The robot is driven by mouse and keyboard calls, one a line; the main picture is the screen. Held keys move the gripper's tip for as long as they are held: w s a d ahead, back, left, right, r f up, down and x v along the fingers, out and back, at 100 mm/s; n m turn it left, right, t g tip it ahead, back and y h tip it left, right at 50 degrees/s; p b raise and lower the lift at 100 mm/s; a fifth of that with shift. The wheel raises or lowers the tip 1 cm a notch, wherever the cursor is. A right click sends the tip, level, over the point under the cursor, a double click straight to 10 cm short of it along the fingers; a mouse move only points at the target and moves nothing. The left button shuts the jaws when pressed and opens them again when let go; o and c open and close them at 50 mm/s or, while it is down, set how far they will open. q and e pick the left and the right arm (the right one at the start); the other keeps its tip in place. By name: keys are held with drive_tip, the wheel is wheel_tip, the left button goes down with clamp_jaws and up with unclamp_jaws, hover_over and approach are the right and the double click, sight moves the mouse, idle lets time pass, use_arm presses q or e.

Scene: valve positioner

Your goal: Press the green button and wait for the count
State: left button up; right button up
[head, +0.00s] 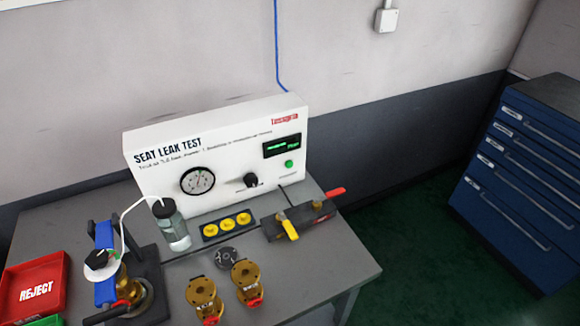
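The green button (289,164) is on the right of the front of the white seat leak test panel (225,165), below a small display. The display (283,146) is lit with green characters too small to read. A round gauge (197,180) and a black knob (251,180) are to the left of the button. Nothing touches the button or covers it. Neither of my grippers shows in the head view.
On the grey table (340,262) stand a clear bottle (172,226) with a white tube, a blue clamp fixture (104,236), two brass valves (204,298), and a black block (300,221) with red and yellow handles. A red reject tray (36,284) is left. A blue drawer cabinet (525,180) stands right.

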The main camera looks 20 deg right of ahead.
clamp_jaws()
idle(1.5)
